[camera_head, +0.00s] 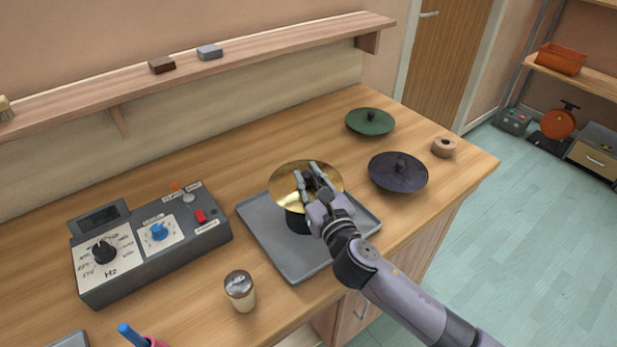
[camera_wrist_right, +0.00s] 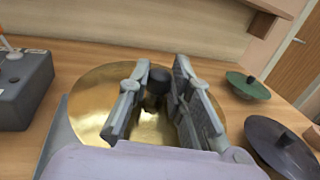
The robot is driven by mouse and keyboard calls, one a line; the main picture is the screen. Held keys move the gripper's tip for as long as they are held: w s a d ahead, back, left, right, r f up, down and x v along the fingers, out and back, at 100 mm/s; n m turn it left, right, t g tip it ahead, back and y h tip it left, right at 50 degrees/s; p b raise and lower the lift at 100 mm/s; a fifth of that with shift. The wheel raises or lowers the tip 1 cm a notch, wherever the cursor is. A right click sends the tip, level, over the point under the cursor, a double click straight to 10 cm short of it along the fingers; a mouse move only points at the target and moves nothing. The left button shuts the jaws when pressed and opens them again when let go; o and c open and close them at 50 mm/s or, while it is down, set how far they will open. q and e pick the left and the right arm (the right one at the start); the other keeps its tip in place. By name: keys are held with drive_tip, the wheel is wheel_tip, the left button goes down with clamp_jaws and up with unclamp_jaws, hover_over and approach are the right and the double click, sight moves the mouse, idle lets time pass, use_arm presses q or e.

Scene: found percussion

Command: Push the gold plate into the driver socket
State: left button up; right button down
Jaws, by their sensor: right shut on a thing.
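The gold plate (camera_head: 284,181) is a round, shiny disc above the grey tray, over a black cylinder (camera_head: 296,221) that looks like the driver. The plate also fills the middle of the right wrist view (camera_wrist_right: 92,98). My right gripper (camera_head: 310,172) is over the plate, its fingers around the plate's dark central knob (camera_wrist_right: 160,78) and shut on it. The plate hides the top of the black cylinder, so I cannot tell how the plate and the socket meet. My left gripper is not in view.
The grey tray (camera_head: 270,248) lies on the wooden table. A control box (camera_head: 150,252) and a shaker (camera_head: 240,290) are to its left. A green plate (camera_head: 370,122), a dark plate (camera_head: 398,174) and a small ring (camera_head: 444,147) lie to the right. A shelf (camera_head: 200,66) runs along the wall.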

sight(309, 188)
drive_tip(key=shift+r+p, duration=0.1)
drive_tip(key=shift+p, duration=0.25)
idle(0.6)
drive_tip(key=shift+f+b, duration=1.1)
drive_tip(key=shift+f, duration=0.65)
drive_tip(key=c, duration=1.4)
unclamp_jaws()
drive_tip(key=shift+o, duration=0.2)
drive_tip(key=shift+s, duration=0.1)
drive_tip(key=v, duration=1.2)
